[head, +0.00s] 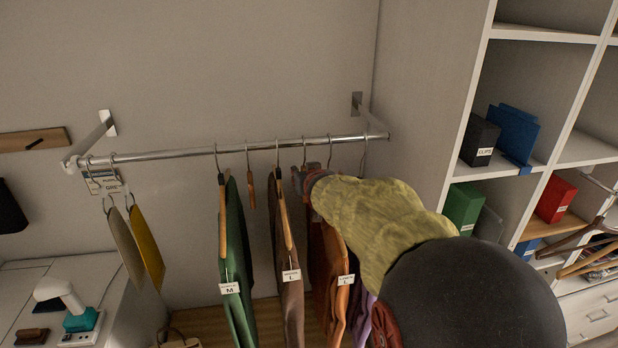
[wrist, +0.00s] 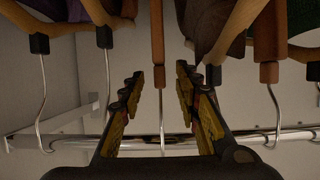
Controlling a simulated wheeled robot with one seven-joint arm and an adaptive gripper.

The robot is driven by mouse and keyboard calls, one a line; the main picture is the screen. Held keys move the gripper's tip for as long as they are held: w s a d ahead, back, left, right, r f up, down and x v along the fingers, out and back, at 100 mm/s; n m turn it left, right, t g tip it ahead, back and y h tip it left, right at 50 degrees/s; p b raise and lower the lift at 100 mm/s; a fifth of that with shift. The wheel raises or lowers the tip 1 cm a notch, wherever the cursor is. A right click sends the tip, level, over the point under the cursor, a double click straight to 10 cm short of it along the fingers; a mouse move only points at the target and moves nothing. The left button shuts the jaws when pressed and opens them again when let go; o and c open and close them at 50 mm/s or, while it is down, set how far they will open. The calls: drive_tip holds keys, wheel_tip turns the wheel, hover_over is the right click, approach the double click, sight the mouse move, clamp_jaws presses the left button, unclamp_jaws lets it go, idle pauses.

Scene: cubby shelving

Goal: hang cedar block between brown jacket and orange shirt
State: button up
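In the head view, the brown jacket (head: 290,300) and the orange shirt (head: 334,300) hang from the rail (head: 200,151). My gripper (head: 301,180) is between their hangers, just below the rail. In the wrist view, a cedar block (wrist: 157,45) on a metal hook stands between the fingers of my gripper (wrist: 158,82). Its hook reaches the rail. The fingers are open, with a gap on each side of the block. The brown jacket also shows in the wrist view (wrist: 205,28). In the head view my gripper and arm hide this block and part of the orange shirt.
Another cedar block (head: 251,190) hangs between the green jacket (head: 236,270) and the brown jacket. A purple garment (head: 362,315) hangs right of the orange shirt. Cloth samples (head: 148,248) hang at the rail's left. White shelving (head: 478,100) stands right.

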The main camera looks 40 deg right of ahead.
drive_tip(key=v, duration=0.8)
drive_tip(key=shift+s+a, duration=0.2)
drive_tip(key=shift+s, duration=0.1)
drive_tip(key=s+a+f+g+y+b, duration=0.2)
drive_tip(key=s+a+f+g, duration=0.3)
drive_tip(key=s+f, duration=0.6)
drive_tip(key=s+a+f+n+y+b, duration=0.1)
drive_tip(key=s+a+f+n+b, duration=0.1)
drive_tip(key=a, duration=0.6)
drive_tip(key=s+a+f+n+y+b, duration=0.2)
drive_tip(key=s+a+f+b, duration=0.2)
drive_tip(key=a, duration=0.5)
drive_tip(key=s+a+f+n+y+b, duration=0.2)
drive_tip(key=s+a+f+b, duration=0.2)
drive_tip(key=a+f+b, duration=0.2)
drive_tip(key=shift+a+g, duration=0.4)
drive_tip(key=shift+a, duration=1)
drive_tip(key=shift+f, duration=0.1)
